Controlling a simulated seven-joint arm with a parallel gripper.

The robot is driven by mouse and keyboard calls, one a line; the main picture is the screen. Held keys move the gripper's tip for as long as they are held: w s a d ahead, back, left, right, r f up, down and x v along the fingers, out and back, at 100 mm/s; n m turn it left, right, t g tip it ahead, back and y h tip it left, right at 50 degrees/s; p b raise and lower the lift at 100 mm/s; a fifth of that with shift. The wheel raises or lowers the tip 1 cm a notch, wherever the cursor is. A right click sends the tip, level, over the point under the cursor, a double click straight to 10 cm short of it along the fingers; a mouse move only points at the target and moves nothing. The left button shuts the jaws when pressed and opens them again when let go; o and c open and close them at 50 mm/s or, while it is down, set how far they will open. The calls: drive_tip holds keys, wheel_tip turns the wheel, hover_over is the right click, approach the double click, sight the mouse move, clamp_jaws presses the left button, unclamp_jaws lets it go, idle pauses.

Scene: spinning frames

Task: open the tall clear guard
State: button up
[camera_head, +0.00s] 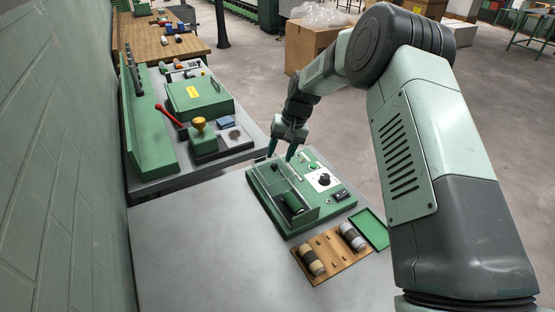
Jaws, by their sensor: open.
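A green bench machine (338,202) sits on the grey table below my gripper. A see-through panel, which looks like the clear guard (305,215), stands along the front left of the machine, around a recess with a dark green roller (292,203). The guard's outline is faint, and I cannot tell where its handle or hinge is. My gripper (281,157) is open and empty, pointing down over the machine's back edge. Its fingertips are close to that edge; I cannot tell whether they touch anything.
A larger green machine with a red lever (170,116) and yellow knob (199,124) stands back left. The grey table (190,250) is clear at the left front.

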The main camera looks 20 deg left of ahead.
drive_tip(key=v, duration=0.7)
drive_tip(key=s+d+r+t+h, duration=0.1)
drive_tip(key=s+d+r, duration=0.4)
drive_tip(key=r, duration=0.3)
drive_tip(key=s+d+r+m+t, duration=0.1)
drive_tip(key=s+d+r+t, duration=0.1)
drive_tip(key=s+d+r, duration=0.35)
drive_tip(key=s+d+r+t+h, duration=0.1)
drive_tip(key=s+d+r, duration=0.2)
drive_tip(key=d+r, duration=0.5)
drive_tip(key=s+d+r+m+t, duration=0.1)
drive_tip(key=s+d, duration=0.3)
drive_tip(key=s, duration=0.6)
drive_tip(key=s+d+r+m+t+h, duration=0.1)
drive_tip(key=s+d, duration=0.3)
drive_tip(key=s, duration=0.7)
drive_tip(key=shift+d+r+t, duration=0.25)
drive_tip(key=shift+r+t, duration=0.05)
drive_tip(key=shift+r, duration=0.15)
